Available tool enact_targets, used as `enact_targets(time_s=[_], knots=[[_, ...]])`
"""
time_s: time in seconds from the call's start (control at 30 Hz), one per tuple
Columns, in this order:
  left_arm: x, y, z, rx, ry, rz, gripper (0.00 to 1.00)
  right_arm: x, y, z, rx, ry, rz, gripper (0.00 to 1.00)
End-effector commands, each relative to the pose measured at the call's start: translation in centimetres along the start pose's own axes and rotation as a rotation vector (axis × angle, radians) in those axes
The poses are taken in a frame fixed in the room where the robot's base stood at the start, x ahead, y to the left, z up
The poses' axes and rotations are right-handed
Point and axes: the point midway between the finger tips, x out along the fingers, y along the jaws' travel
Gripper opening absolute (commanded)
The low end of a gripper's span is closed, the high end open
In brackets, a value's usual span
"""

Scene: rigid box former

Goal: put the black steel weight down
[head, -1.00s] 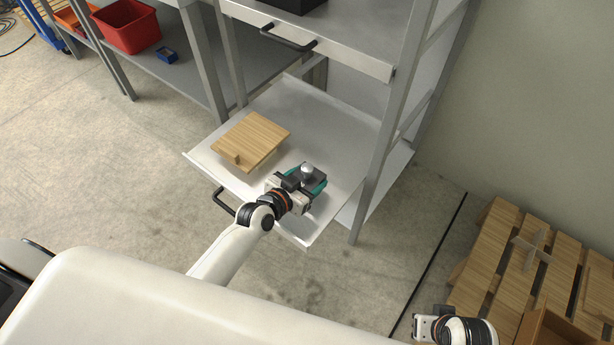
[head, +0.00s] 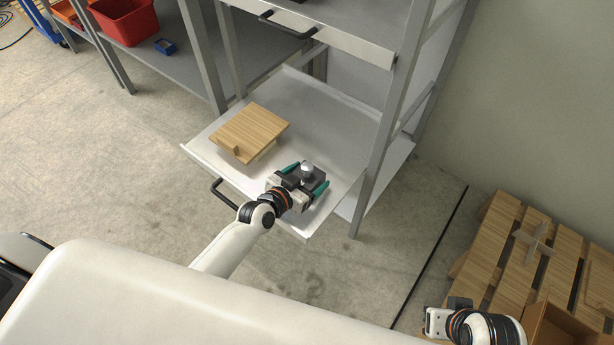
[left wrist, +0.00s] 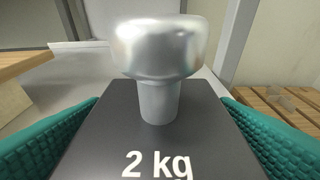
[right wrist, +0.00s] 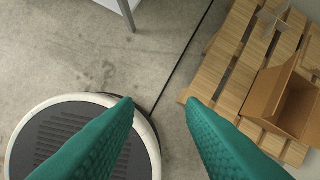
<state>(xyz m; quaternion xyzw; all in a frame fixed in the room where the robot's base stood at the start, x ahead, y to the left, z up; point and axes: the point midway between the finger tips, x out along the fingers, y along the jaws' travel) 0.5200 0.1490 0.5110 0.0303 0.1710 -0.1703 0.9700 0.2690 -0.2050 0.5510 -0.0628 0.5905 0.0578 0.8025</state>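The black steel weight (head: 307,174), a dark block with a silver knob, stands upright on the pulled-out grey metal shelf (head: 325,130), near its front right corner. In the left wrist view the weight (left wrist: 160,105) shows "2 kg" on its top. My left gripper (head: 311,176) is open around it, one teal finger on each side, with a small gap visible in the head view. The weight's underside is hidden. My right gripper (right wrist: 160,102) is open and empty above the floor; its wrist shows at the lower right of the head view.
A wooden board with a small block-like handle (head: 250,133) lies on the same shelf, left of the weight. A rack post (head: 385,130) rises close to the shelf's right side. A pallet (head: 500,250) with a cardboard box (right wrist: 290,100) is at right. A red bin (head: 125,20) stands upper left.

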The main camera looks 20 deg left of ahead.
Motion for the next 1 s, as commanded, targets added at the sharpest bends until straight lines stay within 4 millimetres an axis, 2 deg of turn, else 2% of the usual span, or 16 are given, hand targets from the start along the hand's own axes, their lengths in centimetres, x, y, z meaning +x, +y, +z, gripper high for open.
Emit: enact_targets(time_s=[0.37, 0.43, 0.57, 0.8, 1.0], knots=[[-0.1, 0.0, 0.2, -0.001, 0.000, 0.000, 0.87, -0.1, 0.0, 0.1, 0.000, -0.003, 0.000, 0.36], [-0.8, 0.0, 0.2, 0.001, 0.002, 0.001, 0.87, 0.6, 0.0, 0.1, -0.001, 0.000, 0.001, 0.36], [-3.1, 0.0, 0.3, 0.001, 0.003, -0.001, 0.87, 3.1, 0.1, -0.3, -0.002, 0.023, 0.004, 0.36], [-8.4, 0.0, 0.2, 0.002, 0.003, -0.001, 0.87, 7.3, 0.4, -1.3, -0.005, 0.043, 0.008, 0.36], [-11.2, 0.0, 0.2, 0.001, 0.002, -0.001, 0.87, 9.4, 0.5, -2.0, -0.007, 0.051, 0.009, 0.36]])
